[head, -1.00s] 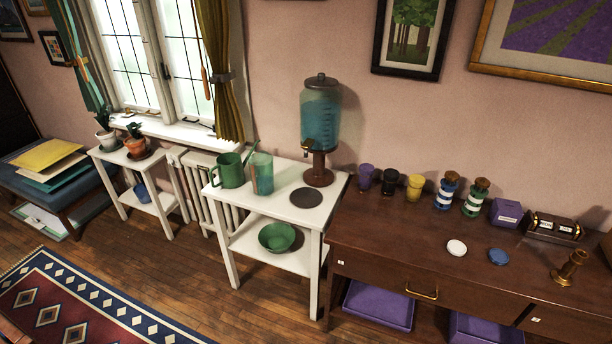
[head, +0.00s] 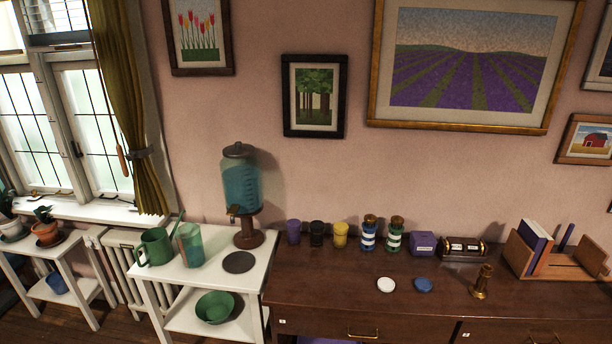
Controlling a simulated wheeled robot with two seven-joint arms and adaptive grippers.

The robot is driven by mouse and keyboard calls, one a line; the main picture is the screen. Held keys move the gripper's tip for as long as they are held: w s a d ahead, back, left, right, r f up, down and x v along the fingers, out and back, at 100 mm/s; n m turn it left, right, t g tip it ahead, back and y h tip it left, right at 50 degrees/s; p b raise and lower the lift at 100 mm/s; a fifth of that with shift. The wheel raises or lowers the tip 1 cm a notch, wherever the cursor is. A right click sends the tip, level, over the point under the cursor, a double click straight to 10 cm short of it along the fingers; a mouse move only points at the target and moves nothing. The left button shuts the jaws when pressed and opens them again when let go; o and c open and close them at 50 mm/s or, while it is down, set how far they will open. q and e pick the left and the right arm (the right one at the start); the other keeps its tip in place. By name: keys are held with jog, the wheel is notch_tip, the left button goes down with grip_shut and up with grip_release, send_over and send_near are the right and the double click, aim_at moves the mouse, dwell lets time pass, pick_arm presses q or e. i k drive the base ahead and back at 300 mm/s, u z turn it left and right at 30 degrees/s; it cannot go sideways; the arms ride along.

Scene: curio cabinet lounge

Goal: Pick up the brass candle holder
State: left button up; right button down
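The brass candle holder (head: 481,282) stands upright on the dark wooden sideboard (head: 330,290), toward its right part in the head view. It is a short brass-coloured stem on a wider round foot. It stands in front of the wooden book rack and to the right of the blue disc. Neither of my grippers is in view.
A white disc (head: 386,285) and a blue disc (head: 423,285) lie left of the holder. Behind are a purple box (head: 423,244), a dark case (head: 463,249), several cups and striped jars. A wooden book rack (head: 548,262) stands right. A white side table (head: 205,275) adjoins left.

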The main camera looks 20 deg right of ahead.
aim_at(477, 291)
jog(key=z, duration=1.4)
jog(key=i, duration=1.75)
